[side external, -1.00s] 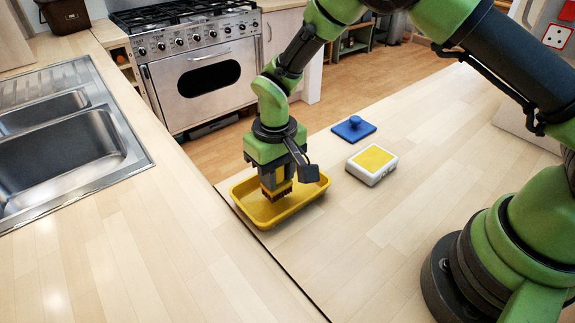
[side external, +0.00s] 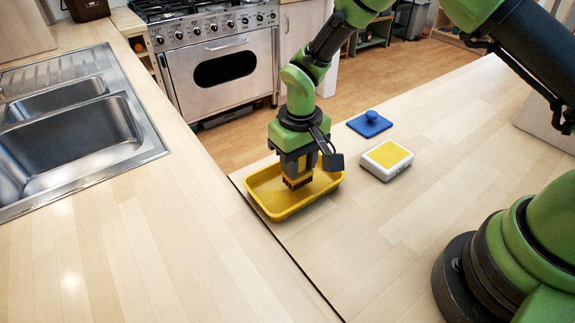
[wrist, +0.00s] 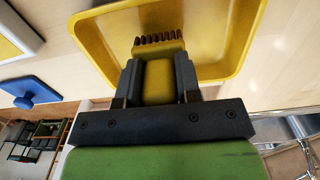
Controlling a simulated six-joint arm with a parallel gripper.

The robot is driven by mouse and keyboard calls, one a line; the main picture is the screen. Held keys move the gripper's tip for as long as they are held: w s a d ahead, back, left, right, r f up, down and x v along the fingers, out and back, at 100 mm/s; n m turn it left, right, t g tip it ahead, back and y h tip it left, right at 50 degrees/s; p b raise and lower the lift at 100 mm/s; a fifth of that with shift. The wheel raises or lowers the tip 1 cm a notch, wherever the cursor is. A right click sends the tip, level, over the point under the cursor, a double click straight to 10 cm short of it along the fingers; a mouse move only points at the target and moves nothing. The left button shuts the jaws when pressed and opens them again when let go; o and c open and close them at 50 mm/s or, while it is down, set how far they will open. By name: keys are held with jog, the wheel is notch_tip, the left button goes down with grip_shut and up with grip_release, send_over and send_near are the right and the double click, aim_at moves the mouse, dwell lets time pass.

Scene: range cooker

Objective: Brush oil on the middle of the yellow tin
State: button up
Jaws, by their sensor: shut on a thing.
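The yellow tin (side external: 268,205) is a shallow tray with a raised rim, standing on the wooden worktop near its edge. My gripper (side external: 297,172) points down over the tin and is shut on a brush. The brush has a yellow handle, seen between the fingers in the wrist view (wrist: 158,82), and a row of dark brown bristles (wrist: 158,39). The bristles are inside the tin's outline, low over its floor near the middle. I cannot tell whether they touch the floor. My gripper hides part of the tin's far side. No oil can be made out.
A white block with a yellow top (side external: 387,159) and a blue lid-like piece with a knob (side external: 369,124) lie right of the tin. A sink (side external: 75,135) is at left and a cooker (side external: 215,65) behind. The worktop in front is clear.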

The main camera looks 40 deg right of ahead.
jog(key=shift+d, duration=2)
jog(key=shift+a, duration=4.65)
jog(key=shift+d, duration=4.65)
jog(key=shift+f, duration=0.25)
notch_tip(320, 180, up, 7)
jog(key=shift+w+a+f, duration=0.1)
jog(key=shift+f, duration=0.05)
